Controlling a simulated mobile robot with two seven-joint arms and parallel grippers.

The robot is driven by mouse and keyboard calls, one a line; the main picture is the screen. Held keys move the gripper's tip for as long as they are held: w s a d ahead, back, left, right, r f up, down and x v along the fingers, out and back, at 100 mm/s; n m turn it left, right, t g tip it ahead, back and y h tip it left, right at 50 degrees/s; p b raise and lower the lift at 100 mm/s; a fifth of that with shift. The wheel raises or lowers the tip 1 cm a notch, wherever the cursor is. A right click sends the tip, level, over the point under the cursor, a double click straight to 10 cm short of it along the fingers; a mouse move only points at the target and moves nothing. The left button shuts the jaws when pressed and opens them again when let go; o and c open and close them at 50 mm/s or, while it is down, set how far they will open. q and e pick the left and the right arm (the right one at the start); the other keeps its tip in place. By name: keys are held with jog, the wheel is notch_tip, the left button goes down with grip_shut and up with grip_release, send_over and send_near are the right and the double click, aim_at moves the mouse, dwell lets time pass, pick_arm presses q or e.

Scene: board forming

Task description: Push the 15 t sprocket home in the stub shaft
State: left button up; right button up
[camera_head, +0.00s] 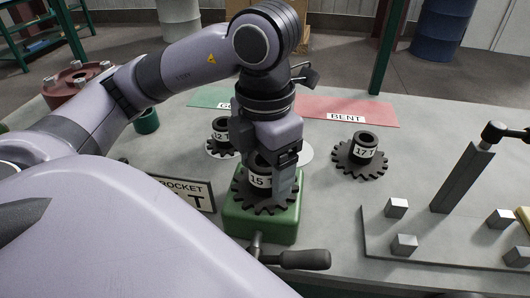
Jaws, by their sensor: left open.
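The dark 15 T sprocket (262,201) sits on top of the green block (262,226), its white label facing me. The stub shaft is hidden under the sprocket and gripper, so I cannot tell how deep the sprocket is seated. My left gripper (274,178) points down at the sprocket's hub from above. It is open, with one finger showing in front of the hub's right side; the other finger is hidden. I cannot tell whether it touches the hub. My right gripper is not in view.
A 12 T sprocket (221,137) and a 17 T sprocket (361,155) lie behind. A sprocket sign (183,193) stands left of the block. A black-gripped handle (303,260) juts out in front. A plate with small blocks (404,244) and a grey post (462,179) is right.

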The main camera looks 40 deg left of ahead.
pick_arm(q)
jog(key=shift+r+p, duration=0.95)
jog(key=shift+r, duration=2.65)
